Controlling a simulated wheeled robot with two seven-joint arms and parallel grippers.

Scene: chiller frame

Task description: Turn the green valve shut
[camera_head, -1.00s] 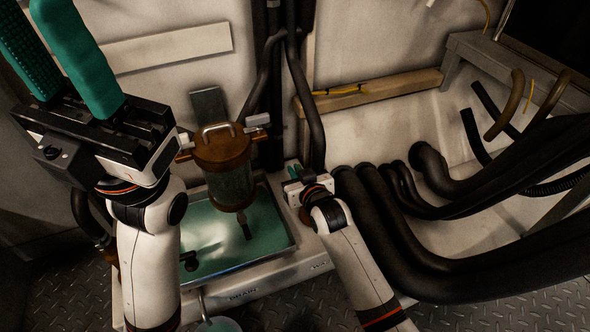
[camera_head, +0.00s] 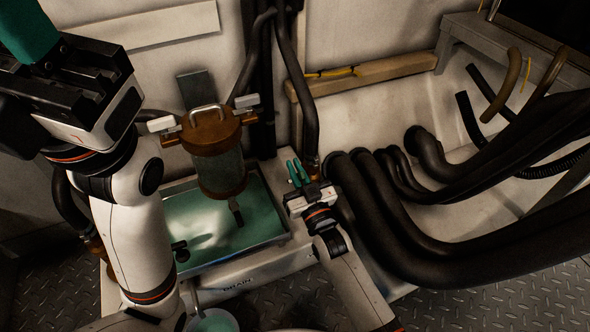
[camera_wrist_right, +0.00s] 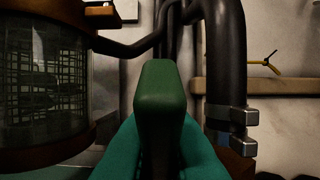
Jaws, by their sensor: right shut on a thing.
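The green valve's handle (camera_wrist_right: 160,90) stands upright in the middle of the right wrist view, between my teal fingers. My right gripper (camera_head: 298,172) is shut on it, just right of the green drain tray in the head view. There the handle is hard to tell from the fingers, and the valve's body is hidden. My left gripper (camera_head: 28,30) is at the top left, well away from the valve. One teal finger shows, cut by the picture edge, so its opening cannot be judged.
A brown-capped glass canister (camera_head: 218,165) stands over the green tray (camera_head: 265,215), left of my right gripper. A black vertical pipe (camera_head: 298,85) rises close behind the gripper. Thick black hoses (camera_head: 395,240) crowd its right side. A wooden ledge (camera_head: 380,75) runs along the back wall.

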